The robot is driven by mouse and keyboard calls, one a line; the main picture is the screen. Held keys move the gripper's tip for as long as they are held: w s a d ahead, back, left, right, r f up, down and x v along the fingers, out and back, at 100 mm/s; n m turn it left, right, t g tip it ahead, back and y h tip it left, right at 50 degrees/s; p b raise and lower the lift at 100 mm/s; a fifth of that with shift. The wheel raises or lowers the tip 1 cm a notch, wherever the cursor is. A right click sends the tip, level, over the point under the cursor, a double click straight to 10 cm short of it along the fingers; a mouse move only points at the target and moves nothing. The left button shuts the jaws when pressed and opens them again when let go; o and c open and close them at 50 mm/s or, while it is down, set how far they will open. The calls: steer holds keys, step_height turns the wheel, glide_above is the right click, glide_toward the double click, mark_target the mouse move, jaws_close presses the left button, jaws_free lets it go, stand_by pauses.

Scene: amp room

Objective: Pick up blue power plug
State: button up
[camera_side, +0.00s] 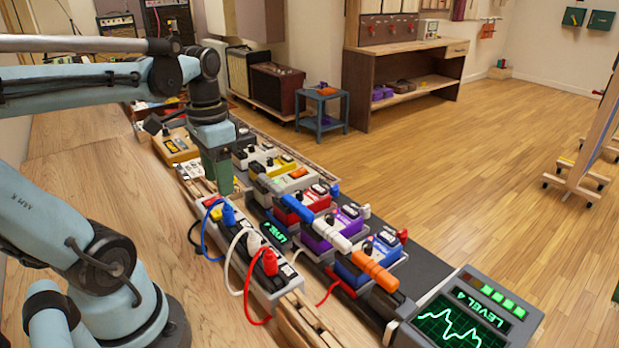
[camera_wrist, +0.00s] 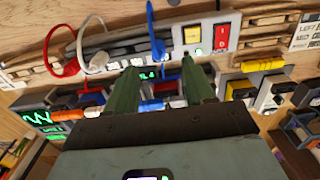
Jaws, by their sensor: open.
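The blue power plug (camera_side: 228,215) stands in a power strip (camera_side: 287,277) on the bench, with its blue cable looping off to the left. In the wrist view the blue plug (camera_wrist: 158,49) shows just beyond the fingertips, roughly between them. My gripper (camera_side: 220,190) points down, just above and behind the blue plug in the side view. Its two green fingers (camera_wrist: 160,68) are apart with nothing held between them. A white plug (camera_side: 254,243) and a red plug (camera_side: 270,262) stand in the same strip, nearer the side camera.
Rows of effect pedals with orange (camera_side: 375,271), white (camera_side: 331,235) and red connectors lie right of the strip. A "LEVEL 4" screen unit (camera_side: 465,315) stands at the front right. The wooden bench top (camera_side: 100,190) left of the strip is mostly clear.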

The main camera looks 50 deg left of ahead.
mark_target(226, 205)
steer(key=shift+w+d+f, duration=0.1)
steer(key=shift+f, duration=1.85)
steer(key=shift+w+d+f, duration=0.1)
steer(key=shift+f, duration=1.85)
jaws_close()
steer(key=shift+r, duration=0.15)
